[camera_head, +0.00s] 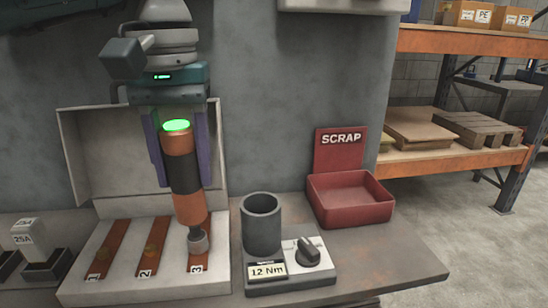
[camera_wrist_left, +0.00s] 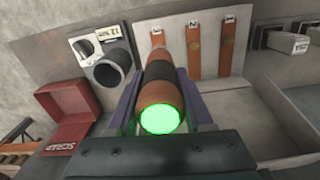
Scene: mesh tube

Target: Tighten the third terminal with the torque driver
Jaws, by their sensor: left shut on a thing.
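My left gripper (camera_head: 183,150) is shut on the torque driver (camera_head: 184,177), an orange and black cylinder with a lit green top. The driver stands nearly upright, and its grey socket end is over the lower part of copper strip 3 (camera_head: 196,262); whether it touches the terminal there I cannot tell. Strips 1 (camera_head: 108,247) and 2 (camera_head: 155,247) lie to its left, each with a brass-coloured terminal. In the left wrist view the driver (camera_wrist_left: 162,92) sits between the purple fingers, green end toward the camera. The right gripper is not in view.
A grey cup holder (camera_head: 262,226) with a dial and a "12 Nm" display stands just right of the strips. A red SCRAP bin (camera_head: 350,205) is further right. Grey holders with a 25A block (camera_head: 27,236) are at left. Bare bench shows at the front right.

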